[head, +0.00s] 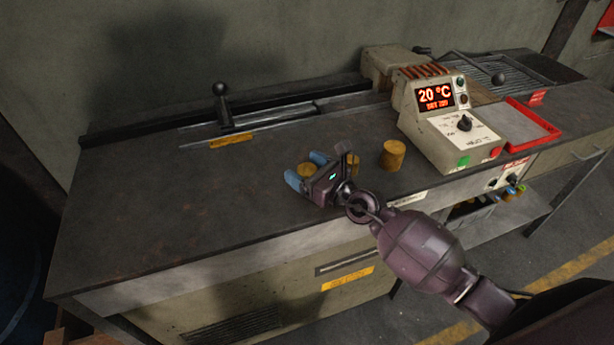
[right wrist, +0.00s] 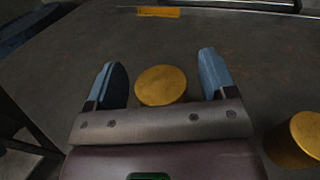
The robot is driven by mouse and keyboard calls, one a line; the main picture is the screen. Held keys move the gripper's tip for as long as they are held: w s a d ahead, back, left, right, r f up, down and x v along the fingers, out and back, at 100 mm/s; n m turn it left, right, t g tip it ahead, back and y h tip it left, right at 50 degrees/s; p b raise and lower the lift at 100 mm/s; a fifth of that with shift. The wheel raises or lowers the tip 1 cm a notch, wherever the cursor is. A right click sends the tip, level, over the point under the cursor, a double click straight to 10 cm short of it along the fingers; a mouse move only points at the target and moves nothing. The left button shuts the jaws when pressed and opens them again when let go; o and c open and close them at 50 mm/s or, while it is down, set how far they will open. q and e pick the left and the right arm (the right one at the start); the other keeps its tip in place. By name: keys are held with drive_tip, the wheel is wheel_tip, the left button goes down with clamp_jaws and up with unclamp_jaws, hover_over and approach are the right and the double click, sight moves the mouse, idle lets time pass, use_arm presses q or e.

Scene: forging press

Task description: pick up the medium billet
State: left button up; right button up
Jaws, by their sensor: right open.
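Three brass-coloured cylindrical billets stand in a row on the dark bench top. The left billet (head: 306,169) is between the open blue fingers of my right gripper (head: 304,170). The middle billet (head: 353,165) is partly hidden behind my right gripper and wrist. The right billet (head: 393,154) looks largest and stands clear. I cannot tell for sure by size which is the medium one. In the right wrist view, one billet (right wrist: 161,86) sits between the two fingers, with a gap on each side; its lower part is hidden by the gripper body. Another billet (right wrist: 303,137) shows at the right edge.
A control box (head: 440,120) reading 20 °C stands right of the billets, with a red-rimmed tray (head: 535,117) beside it. A lever (head: 221,100) and rail lie at the back of the bench (head: 130,215). The bench's left part is clear.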

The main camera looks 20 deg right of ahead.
drive_tip(key=c, duration=1.4)
drive_tip(key=shift+r, duration=0.1)
clamp_jaws()
